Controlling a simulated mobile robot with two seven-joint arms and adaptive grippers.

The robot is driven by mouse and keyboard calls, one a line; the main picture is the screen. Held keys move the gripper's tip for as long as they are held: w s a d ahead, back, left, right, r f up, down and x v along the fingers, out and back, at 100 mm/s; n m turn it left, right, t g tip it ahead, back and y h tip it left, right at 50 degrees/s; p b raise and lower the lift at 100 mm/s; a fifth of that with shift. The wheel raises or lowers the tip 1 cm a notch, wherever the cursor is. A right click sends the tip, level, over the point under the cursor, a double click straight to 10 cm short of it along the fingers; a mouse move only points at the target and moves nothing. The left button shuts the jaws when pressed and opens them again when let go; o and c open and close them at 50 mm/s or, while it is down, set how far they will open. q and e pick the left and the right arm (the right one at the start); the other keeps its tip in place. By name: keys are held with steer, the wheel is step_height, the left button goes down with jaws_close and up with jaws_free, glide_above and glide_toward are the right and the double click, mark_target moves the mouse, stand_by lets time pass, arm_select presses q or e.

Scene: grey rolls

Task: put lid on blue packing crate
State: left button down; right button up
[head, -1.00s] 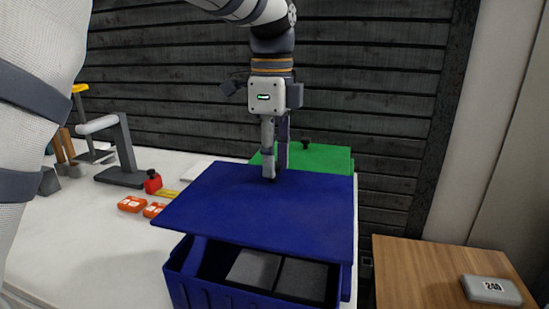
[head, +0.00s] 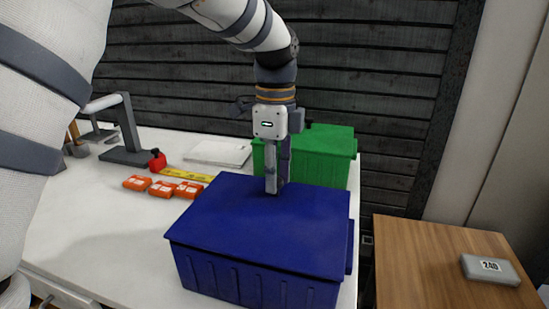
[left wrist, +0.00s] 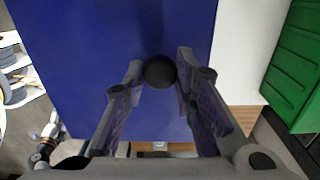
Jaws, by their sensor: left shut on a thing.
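The blue packing crate (head: 258,283) stands on the white table, its ribbed front wall facing me. The blue lid (head: 265,225) lies over the crate's top in the head view and covers the opening; the crate's contents are hidden. My left gripper (head: 275,190) points down at the middle of the lid, shut on the lid's dark round knob. The knob (left wrist: 160,72) shows between the two fingers in the left wrist view, with the blue lid (left wrist: 110,60) beneath. Whether the lid is fully seated all round cannot be told.
A green crate (head: 330,168) with a green lid and dark knob stands behind the blue one. Several orange boxes (head: 161,189), a tape measure (head: 157,162) and a white pad (head: 218,152) lie left. A wooden table (head: 430,255) with a grey case (head: 490,269) is at right.

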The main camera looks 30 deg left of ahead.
arm_select(q)
steer(key=shift+f, duration=0.3)
steer(key=c, duration=1.2)
jaws_free()
step_height(320, 180, up, 12)
steer(key=shift+w, duration=0.15)
